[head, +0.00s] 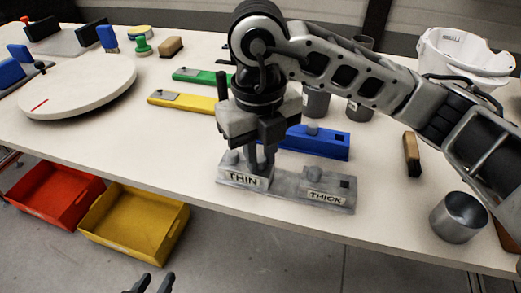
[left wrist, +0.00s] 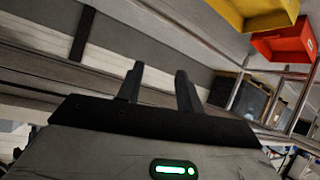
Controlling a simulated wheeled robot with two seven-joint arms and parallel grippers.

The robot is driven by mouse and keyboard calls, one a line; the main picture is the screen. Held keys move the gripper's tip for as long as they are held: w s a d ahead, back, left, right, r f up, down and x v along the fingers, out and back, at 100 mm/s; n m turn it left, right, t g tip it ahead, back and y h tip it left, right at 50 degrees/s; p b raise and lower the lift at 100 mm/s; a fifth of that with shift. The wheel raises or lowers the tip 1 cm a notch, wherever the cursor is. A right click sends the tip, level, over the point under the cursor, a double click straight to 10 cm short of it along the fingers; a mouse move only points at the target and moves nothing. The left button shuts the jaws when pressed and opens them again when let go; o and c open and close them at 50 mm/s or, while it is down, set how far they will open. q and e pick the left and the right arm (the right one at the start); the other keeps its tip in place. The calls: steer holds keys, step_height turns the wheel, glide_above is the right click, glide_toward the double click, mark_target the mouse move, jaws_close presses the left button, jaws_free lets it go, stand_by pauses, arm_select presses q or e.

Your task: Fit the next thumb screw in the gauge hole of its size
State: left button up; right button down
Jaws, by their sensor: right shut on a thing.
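The grey gauge block (head: 285,192) lies near the table's front edge, with a THIN label on its left part and a THICK label on its right part. A dark square opening (head: 345,184) shows near its right end, and a grey knob (head: 230,158) stands at its left end. My right gripper (head: 262,163) points down over the THIN part, just behind the label. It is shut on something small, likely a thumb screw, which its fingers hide. My left gripper (head: 152,284) is open and empty, low in front of the table; its spread fingers show in the left wrist view (left wrist: 158,88).
Blue (head: 318,143), yellow (head: 180,101) and green (head: 197,76) blocks lie behind the gauge. A round board (head: 80,87) is at left. A metal cup (head: 458,217) and a brush (head: 411,155) are at right. Red (head: 55,195) and yellow (head: 133,220) bins stand below the table.

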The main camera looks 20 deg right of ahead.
mark_target(259, 160)
steer(key=c, duration=1.2)
jaws_free()
arm_select(q)
steer(key=shift+r, duration=0.1)
step_height(259, 160, up, 4)
steer(key=p, duration=0.2)
steer(key=shift+r+p, duration=0.1)
steer(key=shift+p, duration=0.25)
arm_select(e)
step_height(259, 160, up, 16)
steer(key=shift+a, duration=0.15)
